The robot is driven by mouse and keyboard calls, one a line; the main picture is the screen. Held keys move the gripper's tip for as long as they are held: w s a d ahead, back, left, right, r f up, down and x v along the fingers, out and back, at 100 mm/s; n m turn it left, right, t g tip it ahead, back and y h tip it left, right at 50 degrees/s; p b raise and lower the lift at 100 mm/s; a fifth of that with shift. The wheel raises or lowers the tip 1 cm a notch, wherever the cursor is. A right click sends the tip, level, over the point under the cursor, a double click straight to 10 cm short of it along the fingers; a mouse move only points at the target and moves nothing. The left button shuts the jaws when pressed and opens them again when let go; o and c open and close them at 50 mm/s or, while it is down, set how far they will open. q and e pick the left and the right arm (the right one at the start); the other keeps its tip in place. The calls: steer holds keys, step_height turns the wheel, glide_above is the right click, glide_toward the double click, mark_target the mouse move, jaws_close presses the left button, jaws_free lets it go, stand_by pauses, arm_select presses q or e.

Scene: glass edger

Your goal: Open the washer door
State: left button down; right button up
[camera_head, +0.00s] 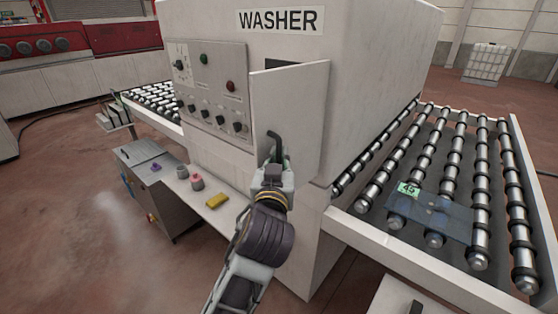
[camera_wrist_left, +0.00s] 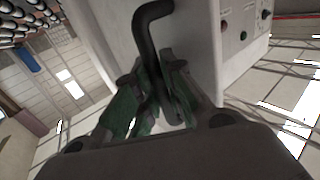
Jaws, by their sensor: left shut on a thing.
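The washer (camera_head: 370,50) is a large pale cabinet with a WASHER label. Its door (camera_head: 300,105) is a pale panel that stands out from the front at an angle, with a dark gap (camera_head: 297,64) showing behind its upper edge. A dark bent handle (camera_head: 274,139) is on the door. My left gripper (camera_head: 273,168) is at the handle. In the left wrist view my left gripper (camera_wrist_left: 163,95) is shut on the handle (camera_wrist_left: 148,35), whose bent upper end sticks out above the fingers. My right gripper is in neither view.
A control panel (camera_head: 212,95) with knobs and buttons is left of the door. A roller conveyor (camera_head: 455,170) holding a glass sheet (camera_head: 440,218) extends at the right. A ledge below the panel holds a yellow sponge (camera_head: 217,201) and small pots. Open floor (camera_head: 90,240) lies at the left.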

arm_select(q)
steer(key=c, duration=1.9)
jaws_free()
steer(key=o, duration=0.4)
steer(key=shift+s+a, duration=0.15)
steer(key=shift+s, duration=0.65)
steer(key=shift+s+a, duration=0.25)
steer(key=shift+s, duration=1.2)
steer(key=shift+s+a, duration=0.2)
steer(key=shift+s, duration=1.25)
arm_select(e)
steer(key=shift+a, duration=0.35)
